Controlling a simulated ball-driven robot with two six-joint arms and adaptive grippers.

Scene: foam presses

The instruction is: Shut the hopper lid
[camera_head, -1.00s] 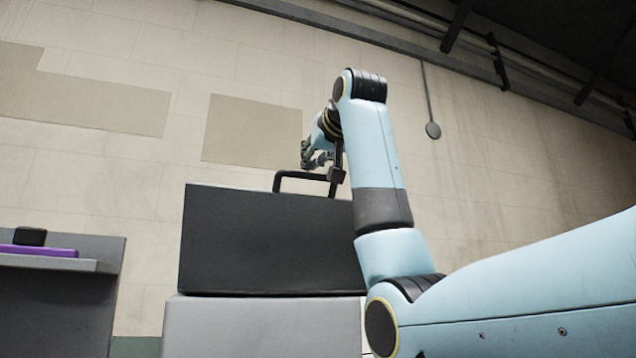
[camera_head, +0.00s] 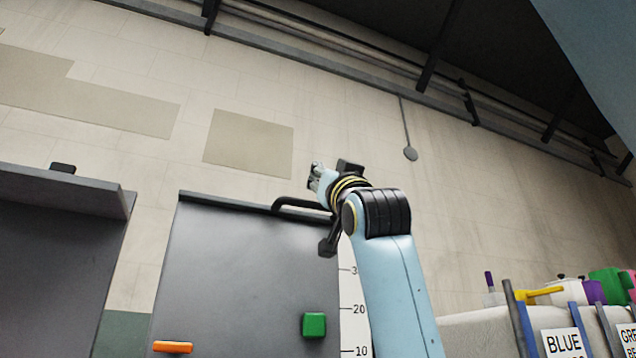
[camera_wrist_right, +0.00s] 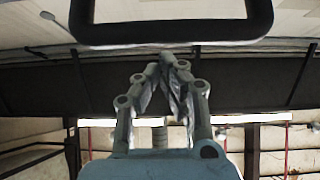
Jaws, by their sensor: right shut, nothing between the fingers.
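The hopper (camera_head: 240,290) is a grey cabinet left of centre in the head view, with a scale strip (camera_head: 354,300) at its right. Its lid (camera_head: 225,202) shows only as a thin dark edge along the top; whether it is fully seated I cannot tell. The black lid handle (camera_head: 292,202) stands at the top right, partly hidden by my right arm. In the right wrist view the handle (camera_wrist_right: 172,36) is a dark loop ahead of the fingers. My right gripper (camera_head: 315,176) is shut and empty just above the handle, and its fingertips (camera_wrist_right: 168,62) appear apart from it. My left gripper is out of view.
A green block (camera_head: 314,325) and an orange block (camera_head: 173,347) are on the hopper front. A grey shelf unit (camera_head: 60,190) carrying a small black item stands left. Coloured containers and a BLUE sign (camera_head: 563,344) are at lower right.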

